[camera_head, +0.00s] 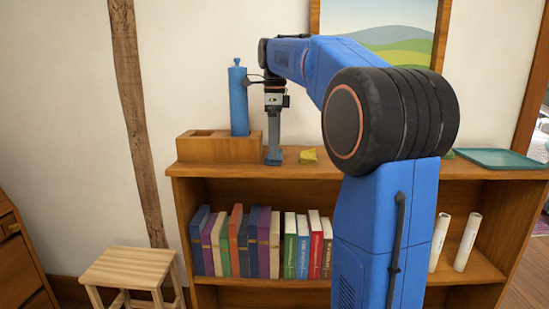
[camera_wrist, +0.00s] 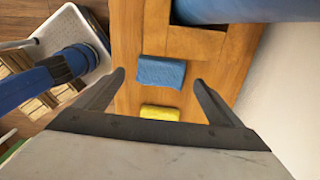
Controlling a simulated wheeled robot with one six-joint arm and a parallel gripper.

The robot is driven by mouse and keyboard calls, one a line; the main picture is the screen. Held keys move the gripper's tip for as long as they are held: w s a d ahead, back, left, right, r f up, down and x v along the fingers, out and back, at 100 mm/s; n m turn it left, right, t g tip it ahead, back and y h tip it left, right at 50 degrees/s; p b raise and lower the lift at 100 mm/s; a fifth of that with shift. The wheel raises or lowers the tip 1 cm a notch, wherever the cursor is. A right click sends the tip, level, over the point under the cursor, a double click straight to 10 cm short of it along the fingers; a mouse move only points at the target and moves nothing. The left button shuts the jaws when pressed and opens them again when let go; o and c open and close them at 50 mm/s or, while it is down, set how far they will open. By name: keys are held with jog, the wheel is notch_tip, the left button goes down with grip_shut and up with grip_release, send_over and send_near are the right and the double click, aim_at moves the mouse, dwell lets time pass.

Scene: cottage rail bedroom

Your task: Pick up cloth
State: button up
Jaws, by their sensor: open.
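A blue folded, textured piece that looks like the cloth (camera_wrist: 161,72) lies on the wooden shelf top (camera_wrist: 128,42). In the head view the blue cloth (camera_head: 273,159) shows at the lower end of my gripper (camera_head: 273,148). In the wrist view my open gripper (camera_wrist: 160,79) has one finger on each side of the cloth, with gaps on both sides. I cannot tell how high the fingertips are above the shelf top. A yellow block (camera_wrist: 160,113) lies beside the cloth and also shows in the head view (camera_head: 308,156).
A wooden box (camera_head: 218,150) holding a tall blue bottle (camera_head: 238,100) stands close left of my gripper. A green tray (camera_head: 505,158) lies at the right of the shelf top. Books (camera_head: 263,242) fill the shelf below. A wooden stool (camera_head: 130,268) stands at the left.

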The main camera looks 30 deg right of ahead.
jog(key=shift+f, duration=1.5)
jog(key=c, duration=1.1)
jog(key=shift+r, duration=0.1)
